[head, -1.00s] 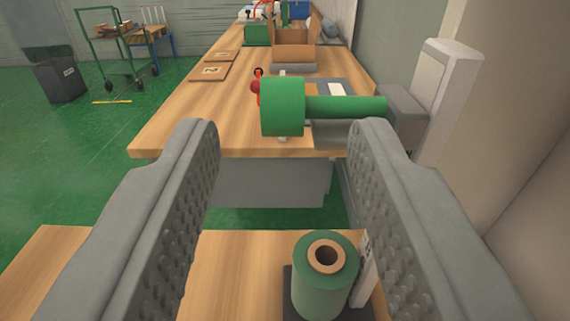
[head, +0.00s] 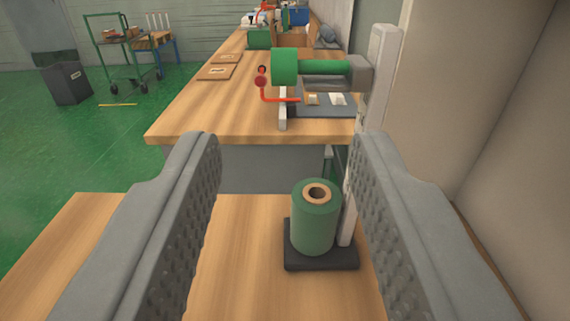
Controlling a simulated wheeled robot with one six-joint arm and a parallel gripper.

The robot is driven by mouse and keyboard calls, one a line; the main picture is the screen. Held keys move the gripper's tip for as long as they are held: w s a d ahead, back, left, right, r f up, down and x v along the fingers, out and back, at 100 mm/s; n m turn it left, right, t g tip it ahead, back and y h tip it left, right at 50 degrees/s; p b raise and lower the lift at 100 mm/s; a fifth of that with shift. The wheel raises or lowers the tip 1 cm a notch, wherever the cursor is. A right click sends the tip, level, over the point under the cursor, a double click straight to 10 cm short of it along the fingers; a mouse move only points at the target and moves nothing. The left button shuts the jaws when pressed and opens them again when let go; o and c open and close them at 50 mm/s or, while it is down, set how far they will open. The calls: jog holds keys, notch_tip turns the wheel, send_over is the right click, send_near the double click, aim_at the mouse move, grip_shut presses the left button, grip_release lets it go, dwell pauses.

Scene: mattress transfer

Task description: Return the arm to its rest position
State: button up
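My gripper (head: 285,150) is open and empty, its two grey textured fingers wide apart at the left and right of the head view. Beyond and below it, a green roll (head: 313,222) with a brown core stands upright on a black base (head: 320,262) on the near wooden table. The gripper does not touch the roll. On the far table, a green cylinder on a horizontal shaft (head: 310,68) is part of a grey device with a red crank (head: 263,85).
The near table (head: 230,270) and the long far table (head: 215,115) are wooden, with a gap between them. A grey upright post (head: 380,80) and a wall stand at right. Cardboard pieces (head: 218,72) lie on the far table. A green cart (head: 118,50) and a dark bin (head: 67,82) stand at left.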

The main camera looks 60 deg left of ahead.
jog(key=s+a+r+m+t+h, duration=0.3)
jog(key=s+a+r+t+h, duration=0.15)
jog(key=s+r+t, duration=0.2)
jog(key=s+a+r+m+t+h, duration=0.2)
jog(key=s+a+r+t+h, duration=0.25)
jog(key=r, duration=0.35)
jog(key=s+a+f+m+g+h, duration=0.1)
jog(key=s+a+f+m+h, duration=0.1)
jog(key=s+f, duration=0.4)
jog(key=s+a+f+m+g+h, duration=0.2)
jog(key=s+f+m+h, duration=0.2)
jog(key=s, duration=1.2)
notch_tip(320, 180, down, 4)
jog(key=shift+a+r+g, duration=0.15)
jog(key=shift+r+g, duration=0.1)
jog(key=shift+g, duration=0.05)
